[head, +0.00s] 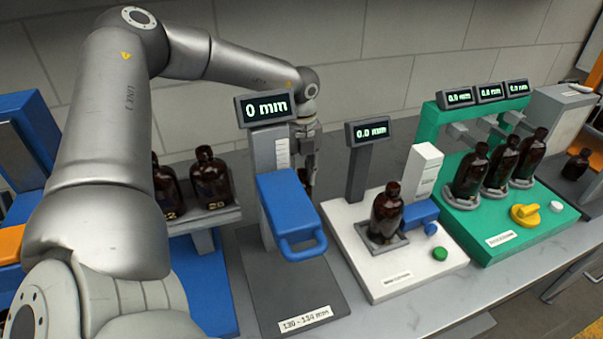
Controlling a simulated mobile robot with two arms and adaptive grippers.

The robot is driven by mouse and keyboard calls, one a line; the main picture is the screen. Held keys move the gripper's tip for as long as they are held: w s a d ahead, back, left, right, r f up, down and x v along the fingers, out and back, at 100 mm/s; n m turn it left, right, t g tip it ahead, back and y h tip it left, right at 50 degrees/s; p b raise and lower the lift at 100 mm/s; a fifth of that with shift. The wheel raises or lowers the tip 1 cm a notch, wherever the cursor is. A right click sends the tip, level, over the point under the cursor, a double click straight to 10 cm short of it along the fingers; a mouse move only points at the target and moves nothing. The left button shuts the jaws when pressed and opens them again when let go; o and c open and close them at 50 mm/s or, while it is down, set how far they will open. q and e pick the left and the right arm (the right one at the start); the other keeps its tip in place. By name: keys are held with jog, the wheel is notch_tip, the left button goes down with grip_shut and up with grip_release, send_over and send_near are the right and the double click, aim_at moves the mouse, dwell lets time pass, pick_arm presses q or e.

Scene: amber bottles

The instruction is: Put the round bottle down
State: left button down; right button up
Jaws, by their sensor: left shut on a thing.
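My left gripper (307,148) hangs behind the "0 mm" gauge, fingers pointing down, and is shut on a dark amber bottle (303,176). Only a sliver of this bottle shows between the gauge and the fingers, so its shape and whether it touches the surface below cannot be told. My right gripper is not in view.
The gauge's blue handle (292,215) stands in front of the held bottle. Two amber bottles (211,180) sit on a grey shelf at left. A white station (370,284) holds one bottle (386,212). A green station (487,247) holds three bottles (469,172).

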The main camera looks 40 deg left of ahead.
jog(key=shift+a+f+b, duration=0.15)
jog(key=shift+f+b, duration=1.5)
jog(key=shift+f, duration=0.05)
pick_arm(q)
notch_tip(320, 180, up, 18)
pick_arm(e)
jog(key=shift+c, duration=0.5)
